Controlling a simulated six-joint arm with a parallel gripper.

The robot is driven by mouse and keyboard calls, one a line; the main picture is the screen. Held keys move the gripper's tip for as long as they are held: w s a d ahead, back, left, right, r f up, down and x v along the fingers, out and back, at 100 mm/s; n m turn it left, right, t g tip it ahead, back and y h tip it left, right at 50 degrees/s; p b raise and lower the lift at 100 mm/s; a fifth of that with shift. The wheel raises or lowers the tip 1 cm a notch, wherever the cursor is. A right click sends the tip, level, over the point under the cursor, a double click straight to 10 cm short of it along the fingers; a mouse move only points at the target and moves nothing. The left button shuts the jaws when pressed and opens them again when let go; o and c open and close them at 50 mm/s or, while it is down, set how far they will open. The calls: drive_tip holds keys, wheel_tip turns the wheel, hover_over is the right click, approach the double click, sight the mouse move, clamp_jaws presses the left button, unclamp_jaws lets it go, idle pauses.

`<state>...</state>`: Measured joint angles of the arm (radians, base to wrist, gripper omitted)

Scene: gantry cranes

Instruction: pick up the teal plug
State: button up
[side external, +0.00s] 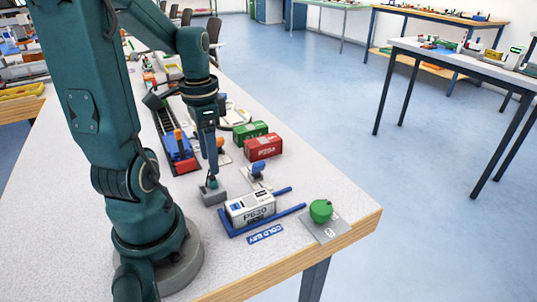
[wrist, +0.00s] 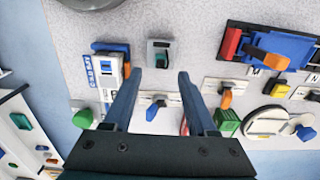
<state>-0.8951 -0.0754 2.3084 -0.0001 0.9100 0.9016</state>
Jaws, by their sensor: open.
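The teal plug (side external: 211,184) sits in a small grey block (side external: 213,197) on the table, left of the white container. In the wrist view the teal plug (wrist: 161,61) shows on its grey block (wrist: 153,45), just beyond my fingertips and between their lines. My gripper (side external: 211,172) points down close above the plug in the side view. Its fingers (wrist: 157,76) are spread with nothing between them. The side view does not clearly show the gap between fingertips and plug.
A white container (side external: 250,208) lies within a blue bracket (side external: 291,209) beside the block. A green knob (side external: 321,210) stands near the table corner. Red (side external: 263,147) and green (side external: 250,132) containers and a blue-handled lever (side external: 258,170) stand behind. Bare table lies in front.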

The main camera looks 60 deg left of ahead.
sight(213, 182)
drive_tip(key=shift+f, duration=2.55)
clamp_jaws()
